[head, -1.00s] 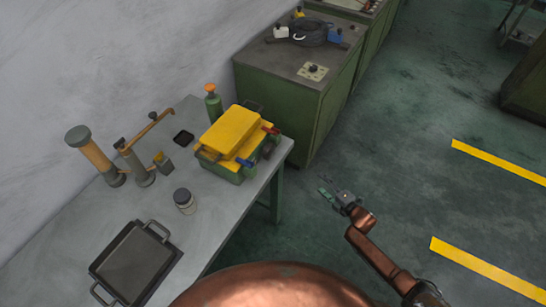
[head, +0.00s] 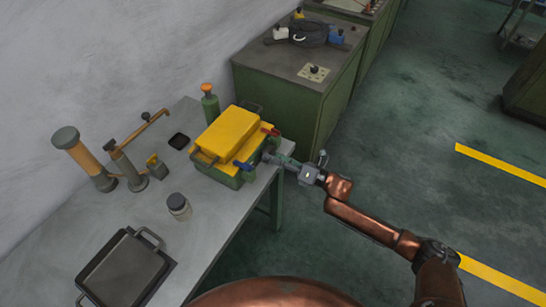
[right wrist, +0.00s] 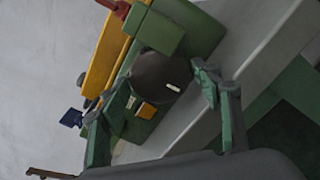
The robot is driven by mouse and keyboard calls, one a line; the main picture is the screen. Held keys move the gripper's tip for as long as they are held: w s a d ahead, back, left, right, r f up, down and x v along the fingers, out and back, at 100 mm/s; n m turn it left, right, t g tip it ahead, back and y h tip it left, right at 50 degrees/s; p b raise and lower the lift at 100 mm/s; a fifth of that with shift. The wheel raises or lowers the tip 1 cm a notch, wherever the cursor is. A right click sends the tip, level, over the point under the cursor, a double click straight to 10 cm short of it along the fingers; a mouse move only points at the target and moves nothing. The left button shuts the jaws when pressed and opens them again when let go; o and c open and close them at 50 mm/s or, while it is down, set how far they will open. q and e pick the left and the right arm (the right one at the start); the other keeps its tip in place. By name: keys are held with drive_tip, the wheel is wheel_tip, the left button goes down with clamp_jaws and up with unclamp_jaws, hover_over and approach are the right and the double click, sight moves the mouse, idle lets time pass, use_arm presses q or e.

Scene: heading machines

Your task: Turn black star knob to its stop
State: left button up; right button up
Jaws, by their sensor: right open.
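The black knob (right wrist: 158,72) is a dark round cap with a short white mark, on the side of a green and yellow machine (head: 228,135). In the head view my gripper mostly hides the knob. My right gripper (head: 276,160) is at that side of the machine, by the table's right edge. In the right wrist view its two green fingers (right wrist: 152,95) are spread, one on each side of the knob, with a gap visible. I cannot tell how deep the fingers reach around it. My left gripper is not in view.
A blue handle (head: 243,165) and a red handle (head: 268,129) stick out close to the knob. The floor to the right is free.

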drive_tip(key=shift+w+a, duration=0.15)
drive_tip(key=shift+a, duration=0.05)
drive_tip(key=c, duration=0.9)
drive_tip(key=shift+m, duration=0.8)
drive_tip(key=o, duration=0.9)
drive_tip(key=v, duration=1.2)
